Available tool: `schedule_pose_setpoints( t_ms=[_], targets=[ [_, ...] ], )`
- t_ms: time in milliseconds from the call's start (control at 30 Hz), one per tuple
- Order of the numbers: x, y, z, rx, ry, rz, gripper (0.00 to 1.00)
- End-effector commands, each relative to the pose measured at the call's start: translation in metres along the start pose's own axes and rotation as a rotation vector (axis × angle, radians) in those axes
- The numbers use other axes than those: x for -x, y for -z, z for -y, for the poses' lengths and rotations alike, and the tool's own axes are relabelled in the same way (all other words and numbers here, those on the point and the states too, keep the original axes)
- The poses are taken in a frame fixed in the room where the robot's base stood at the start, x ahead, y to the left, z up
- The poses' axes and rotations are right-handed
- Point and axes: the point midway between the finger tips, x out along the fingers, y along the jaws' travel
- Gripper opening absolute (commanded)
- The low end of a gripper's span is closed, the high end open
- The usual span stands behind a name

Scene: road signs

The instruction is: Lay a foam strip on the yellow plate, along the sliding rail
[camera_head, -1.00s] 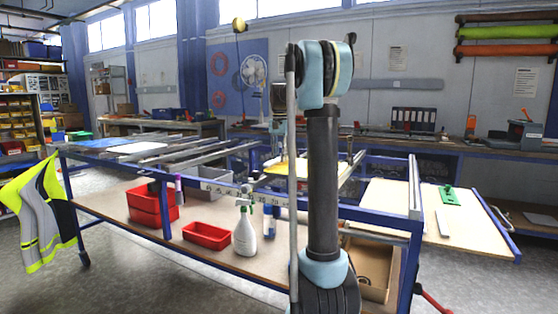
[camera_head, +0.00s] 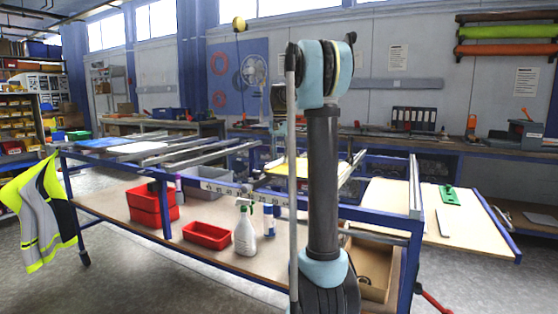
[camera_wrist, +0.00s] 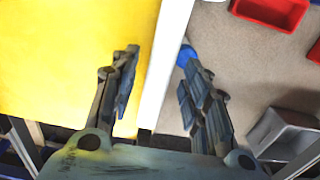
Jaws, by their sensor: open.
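The yellow plate (camera_wrist: 60,60) fills the left of the wrist view. It also shows in the head view (camera_head: 290,166) on the blue-framed table, partly behind my arm. A long white strip (camera_wrist: 166,60) runs along the plate's right edge; I cannot tell whether it is the foam strip or part of the sliding rail. My gripper (camera_wrist: 158,85) is open, with one finger over the plate and the other past the strip, over the lower shelf. The strip passes between the fingers in the picture; contact cannot be told. In the head view my gripper is partly hidden.
Red bins (camera_head: 206,235), a spray bottle (camera_head: 245,228) and a grey bin (camera_head: 208,181) stand on the lower shelf. Metal profiles (camera_head: 200,153) lie across the table's left part. A board with a green tool (camera_head: 450,196) is at the right.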

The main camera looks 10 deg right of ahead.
Motion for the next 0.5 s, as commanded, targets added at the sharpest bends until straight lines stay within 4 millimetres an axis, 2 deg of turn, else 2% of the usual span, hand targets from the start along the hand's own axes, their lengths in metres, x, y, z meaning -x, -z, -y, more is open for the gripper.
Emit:
schedule_pose_setpoints(
  t_ms=[500],
  targets=[
    [0.089,0.000,0.000,0.000,0.000,0.000,0.43]
  ],
)
